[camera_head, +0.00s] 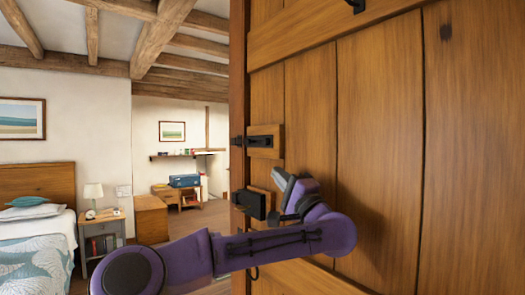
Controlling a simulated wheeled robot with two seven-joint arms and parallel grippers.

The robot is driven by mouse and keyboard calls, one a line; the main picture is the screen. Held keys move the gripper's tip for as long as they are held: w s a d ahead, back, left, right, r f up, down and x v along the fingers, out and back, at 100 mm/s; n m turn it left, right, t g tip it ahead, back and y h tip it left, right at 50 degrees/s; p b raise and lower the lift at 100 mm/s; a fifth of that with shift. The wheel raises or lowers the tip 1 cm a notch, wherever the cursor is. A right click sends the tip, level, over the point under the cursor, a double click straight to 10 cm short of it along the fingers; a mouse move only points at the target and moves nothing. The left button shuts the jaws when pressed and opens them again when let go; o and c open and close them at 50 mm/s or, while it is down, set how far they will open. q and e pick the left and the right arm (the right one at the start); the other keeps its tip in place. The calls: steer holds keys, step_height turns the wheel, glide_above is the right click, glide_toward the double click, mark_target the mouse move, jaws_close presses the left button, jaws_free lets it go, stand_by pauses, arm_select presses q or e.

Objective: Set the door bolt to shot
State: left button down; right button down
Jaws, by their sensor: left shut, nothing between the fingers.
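The wooden plank door (380,130) fills the right half of the view. A black bolt (260,142) sits on a small wooden block near the door's left edge, with dark metal also showing at that edge. I cannot tell how far the bolt's bar extends. A black box-like lock (250,203) is mounted below it. My left gripper (280,178) is shut and empty, at the end of my purple arm. In the picture it is below and right of the bolt and just right of the lock, apart from the bolt. My right gripper is not in view.
The door stands ajar, its edge facing the room. Beyond are a bed (36,240), a nightstand (103,236) with a lamp (93,193), a wooden chest (151,218) and a blue box (185,181) on a small table. Open floor shows between them and the door.

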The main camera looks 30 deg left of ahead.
arm_select(q)
steer(key=s, duration=0.1)
steer(key=p, duration=0.9)
glide_toward(249, 143)
steer(key=x, duration=0.6)
steer(key=shift+w+r, duration=0.1)
steer(key=shift+w+a, duration=0.1)
steer(key=shift+a, duration=0.3)
